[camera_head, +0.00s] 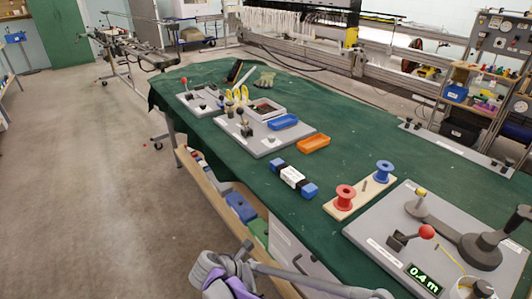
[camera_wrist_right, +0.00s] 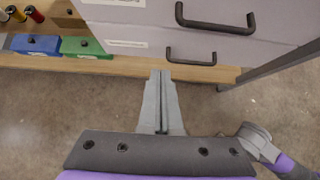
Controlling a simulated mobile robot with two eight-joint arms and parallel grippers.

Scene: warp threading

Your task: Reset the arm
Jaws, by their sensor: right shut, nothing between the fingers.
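My right gripper (camera_wrist_right: 161,76) shows in the right wrist view with its two grey fingers together and nothing between them. Its fingertips overlap the picture of the wooden lower shelf (camera_wrist_right: 197,72) and lie just below the grey drawer unit (camera_wrist_right: 135,37); whether they touch is unclear. Grey and purple arm parts of mine show at the bottom of the head view, beside the table's front edge, but no fingertips can be made out there. My left gripper is not in view.
Black drawer handles (camera_wrist_right: 215,27) stick out near my right gripper. Open floor (camera_head: 95,200) lies left.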

